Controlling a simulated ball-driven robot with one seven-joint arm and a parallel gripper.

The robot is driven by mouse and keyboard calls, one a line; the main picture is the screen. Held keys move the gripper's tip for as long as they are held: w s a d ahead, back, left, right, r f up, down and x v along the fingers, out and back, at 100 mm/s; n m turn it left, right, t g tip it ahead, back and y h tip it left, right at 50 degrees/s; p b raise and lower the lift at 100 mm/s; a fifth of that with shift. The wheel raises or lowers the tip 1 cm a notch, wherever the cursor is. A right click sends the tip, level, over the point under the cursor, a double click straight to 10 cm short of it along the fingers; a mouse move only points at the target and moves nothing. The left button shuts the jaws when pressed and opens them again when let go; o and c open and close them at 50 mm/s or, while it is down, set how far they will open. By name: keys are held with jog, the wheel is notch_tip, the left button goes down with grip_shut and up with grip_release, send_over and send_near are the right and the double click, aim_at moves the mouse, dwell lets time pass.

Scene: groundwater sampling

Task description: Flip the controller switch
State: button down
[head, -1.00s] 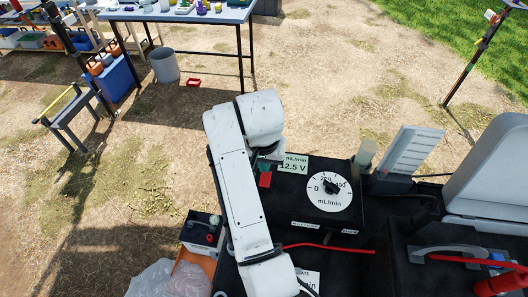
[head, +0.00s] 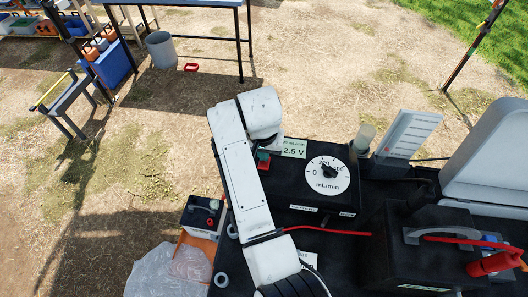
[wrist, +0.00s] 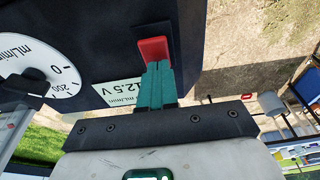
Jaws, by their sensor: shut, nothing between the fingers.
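The controller is a black box (head: 300,190) with a white mL/min dial (head: 327,175), and a pale display (head: 293,148) reading about 12.5 V. Its red switch (head: 263,165) shows just right of my arm in the head view. In the wrist view the red switch (wrist: 154,50) stands in a dark slot at the panel's edge. My gripper (wrist: 157,72) has green fingers, shut together and empty. Their tips overlap the switch's lower end in the picture; whether they touch it I cannot tell. The head view mostly hides the fingers behind my arm.
A clipboard-like white board (head: 407,134) and a clear cup (head: 363,136) stand right of the controller. A black case with a red cable (head: 328,231) is at lower right. A small black battery-like box (head: 203,215) and a plastic bag (head: 168,270) are at lower left.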

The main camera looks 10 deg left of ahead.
jog(key=shift+s+f, duration=0.25)
jog(key=shift+f, duration=0.1)
jog(key=shift+s+p, duration=0.8)
jog(key=shift+p, duration=0.2)
jog(key=shift+r+p, duration=0.4)
notch_tip(320, 180, up, 13)
jog(key=s+p, duration=0.1)
jog(key=s, duration=0.1)
jog(key=shift+s+r+p, duration=0.15)
jog(key=shift+s+p, duration=0.05)
jog(key=shift+p, duration=0.15)
